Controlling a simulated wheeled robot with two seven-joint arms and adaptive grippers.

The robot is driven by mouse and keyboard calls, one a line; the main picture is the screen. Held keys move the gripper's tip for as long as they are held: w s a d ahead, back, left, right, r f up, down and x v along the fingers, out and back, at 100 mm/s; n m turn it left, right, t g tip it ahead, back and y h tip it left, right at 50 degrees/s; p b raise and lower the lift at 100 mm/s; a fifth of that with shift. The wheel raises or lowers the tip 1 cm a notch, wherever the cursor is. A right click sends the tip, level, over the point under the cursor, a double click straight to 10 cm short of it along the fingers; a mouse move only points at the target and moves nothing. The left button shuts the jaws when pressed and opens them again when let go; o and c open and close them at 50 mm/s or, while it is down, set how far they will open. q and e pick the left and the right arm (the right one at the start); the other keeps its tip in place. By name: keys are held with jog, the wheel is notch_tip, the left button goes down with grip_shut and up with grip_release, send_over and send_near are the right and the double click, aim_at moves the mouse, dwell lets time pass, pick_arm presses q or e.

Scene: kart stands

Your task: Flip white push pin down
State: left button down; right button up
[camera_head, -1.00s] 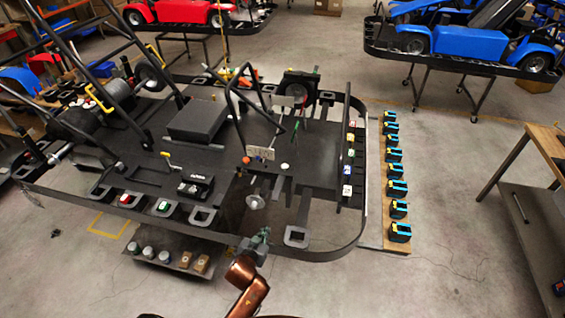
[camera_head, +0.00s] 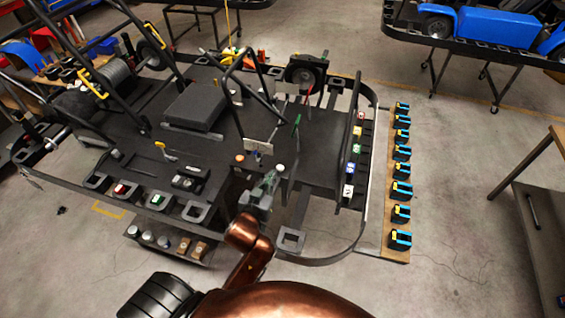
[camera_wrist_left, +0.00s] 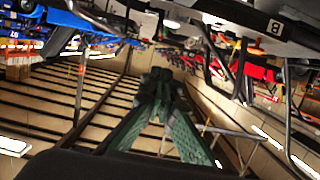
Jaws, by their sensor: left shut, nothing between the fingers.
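A small white round knob (camera_head: 280,168), which looks like the white push pin, shows on the dark kart frame near its middle. How it is tilted is too small to tell. My left gripper (camera_head: 270,180), grey-green, is just below and left of the knob in the head view. I cannot tell if they touch. In the left wrist view the gripper's two green fingers (camera_wrist_left: 161,74) come together at their tips with nothing between them. The knob cannot be made out there. My right gripper is out of view.
An orange-brown knob (camera_head: 240,158) sits left of the white one. A small plate (camera_head: 258,146) and thin black bars rise close behind. A row of blue-yellow items (camera_head: 401,189) lies on a board at the right. Open floor (camera_head: 455,220) lies beyond it.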

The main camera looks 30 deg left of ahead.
pick_arm(q)
jog(key=s, duration=0.1)
jog(key=p, duration=0.2)
send_over(278, 176)
jog(key=s, duration=0.2)
jog(key=shift+d+f, duration=0.25)
jog(key=shift+f, duration=0.55)
jog(key=shift+x, duration=0.8)
jog(key=f, duration=0.2)
jog(key=shift+w+a+f, duration=0.1)
jog(key=shift+w+f, duration=0.15)
jog(key=shift+f, duration=0.05)
jog(key=shift+s+f, duration=0.1)
jog(key=shift+f, duration=0.8)
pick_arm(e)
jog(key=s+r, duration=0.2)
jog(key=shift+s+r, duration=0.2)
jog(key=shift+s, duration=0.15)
